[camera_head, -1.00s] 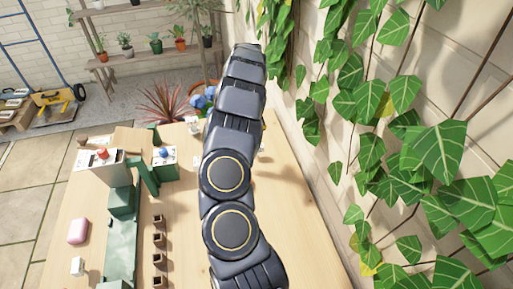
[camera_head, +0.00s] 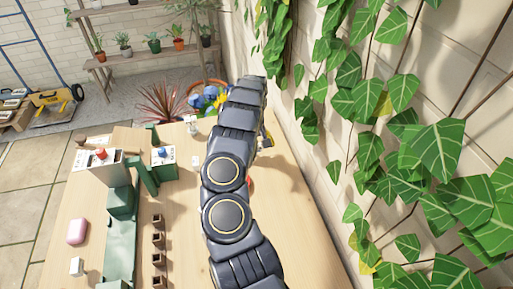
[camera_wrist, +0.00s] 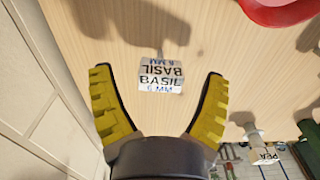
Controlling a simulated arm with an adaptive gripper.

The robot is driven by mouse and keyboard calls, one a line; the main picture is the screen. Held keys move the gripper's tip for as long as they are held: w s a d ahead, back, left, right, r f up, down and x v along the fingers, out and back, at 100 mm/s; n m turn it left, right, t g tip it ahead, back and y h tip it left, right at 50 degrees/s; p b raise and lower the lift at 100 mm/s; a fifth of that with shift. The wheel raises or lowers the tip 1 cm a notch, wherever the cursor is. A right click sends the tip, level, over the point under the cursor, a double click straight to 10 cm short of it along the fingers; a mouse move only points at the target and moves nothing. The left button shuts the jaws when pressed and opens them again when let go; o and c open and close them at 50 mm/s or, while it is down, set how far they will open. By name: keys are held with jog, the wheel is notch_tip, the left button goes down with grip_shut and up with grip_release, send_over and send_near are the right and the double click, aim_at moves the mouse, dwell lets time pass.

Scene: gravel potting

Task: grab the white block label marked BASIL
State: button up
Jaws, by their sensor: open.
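The white block label marked BASIL (camera_wrist: 161,77) lies on the wooden table in the wrist view. BASIL and "6 MM" show on two of its faces, one of them upside down. My gripper (camera_wrist: 158,70) is open, with its yellow-padded fingers apart on either side of the block in the picture. Nothing is held, and the block appears apart from both fingers. In the head view my arm hides the block and most of the gripper.
A red object (camera_wrist: 284,10) lies at the upper right of the wrist view. A tag marked PER (camera_wrist: 265,158) is at lower right. The leafy wall (camera_head: 300,150) stands close to the right table edge. Green and white equipment (camera_head: 122,200) fills the table's left side.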

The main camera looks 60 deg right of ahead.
jog(key=c, duration=1)
jog(key=shift+r, duration=0.15)
